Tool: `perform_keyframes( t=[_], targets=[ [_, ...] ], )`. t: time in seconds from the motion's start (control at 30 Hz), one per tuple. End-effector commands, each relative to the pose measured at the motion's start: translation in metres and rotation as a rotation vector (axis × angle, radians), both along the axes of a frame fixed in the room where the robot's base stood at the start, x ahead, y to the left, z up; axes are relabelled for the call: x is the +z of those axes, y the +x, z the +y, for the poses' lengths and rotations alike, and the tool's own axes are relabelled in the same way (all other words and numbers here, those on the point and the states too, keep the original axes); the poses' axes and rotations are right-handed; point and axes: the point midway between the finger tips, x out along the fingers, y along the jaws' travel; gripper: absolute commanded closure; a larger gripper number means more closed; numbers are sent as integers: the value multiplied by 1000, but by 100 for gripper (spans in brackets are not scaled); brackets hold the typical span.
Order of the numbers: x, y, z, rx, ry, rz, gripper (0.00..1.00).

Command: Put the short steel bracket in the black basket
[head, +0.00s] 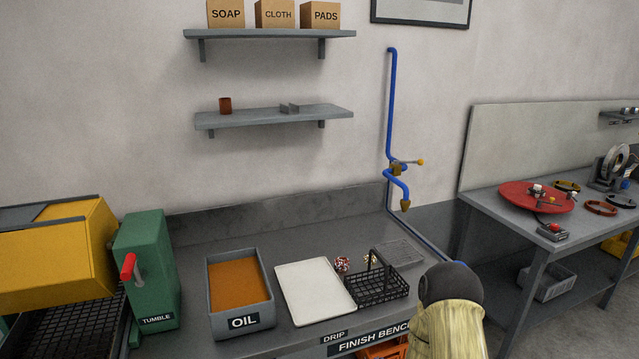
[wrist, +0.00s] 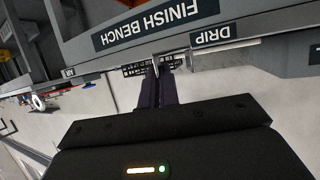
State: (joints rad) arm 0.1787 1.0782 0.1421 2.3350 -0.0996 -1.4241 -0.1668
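A small grey angled metal piece (head: 289,109), which looks like the short steel bracket, sits on the lower wall shelf (head: 240,121). The black basket (head: 376,291) is a wire basket with an upright handle on the bench, right of the white tray. Part of the basket also shows in the wrist view (wrist: 136,70), beyond my fingers. My gripper (wrist: 158,70) points toward the bench front, its two dark fingers close together with nothing seen between them. In the head view my arm stands at the lower right; the fingers are hidden there.
An oil tray (head: 240,286) and a white drip tray (head: 313,291) stand left of the basket. A brown cup (head: 225,105) shares the lower shelf. A blue pipe with a tap (head: 397,168) rises right of the shelves. A green tumbler (head: 147,265) stands at left.

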Motion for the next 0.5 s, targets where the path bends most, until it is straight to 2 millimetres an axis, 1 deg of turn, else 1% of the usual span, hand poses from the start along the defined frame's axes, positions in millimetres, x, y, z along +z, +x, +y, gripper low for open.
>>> perform_keyframes(
  t=[0.03,0.1,0.2,0.5],
  targets=[
    [-6,-11,5,-15,2,7,100],
    [-11,-20,6,-33,1,3,100],
    [-14,-27,7,-46,1,0,100],
    [-15,-28,7,-49,3,-3,100]
  ],
)
